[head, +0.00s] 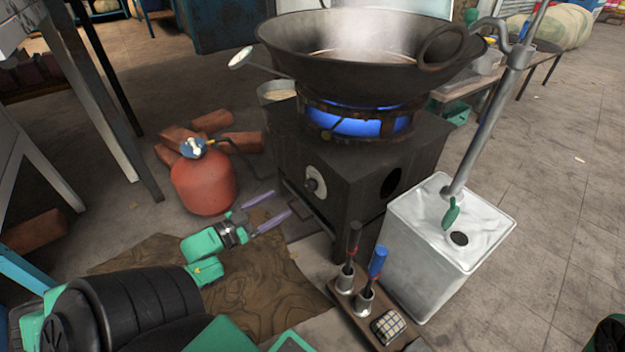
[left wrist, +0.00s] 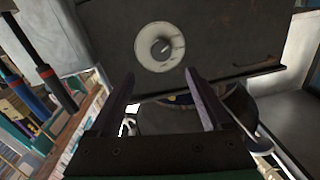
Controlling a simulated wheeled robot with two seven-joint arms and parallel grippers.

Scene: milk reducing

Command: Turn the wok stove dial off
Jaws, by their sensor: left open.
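The wok stove (head: 350,170) is a dark metal box with a blue flame (head: 360,122) burning under a large steaming wok (head: 370,45). Its dial (head: 315,182), a dark knob on a pale round plate, is on the stove's front left face. The dial also shows in the left wrist view (left wrist: 160,48), above and between my fingers. My left gripper (head: 272,207) is open and empty, in front of the dial and a little below and left of it, apart from it. My right gripper is not seen; only a bit of dark and green arm shows at the lower right edge.
A red gas cylinder (head: 205,183) stands left of the stove, with bricks (head: 212,122) behind it. A white metal can (head: 440,240) stands right of the stove. A wooden holder (head: 375,325) with dark- and blue-handled tools is in front. A brown cloth (head: 170,255) lies on the floor.

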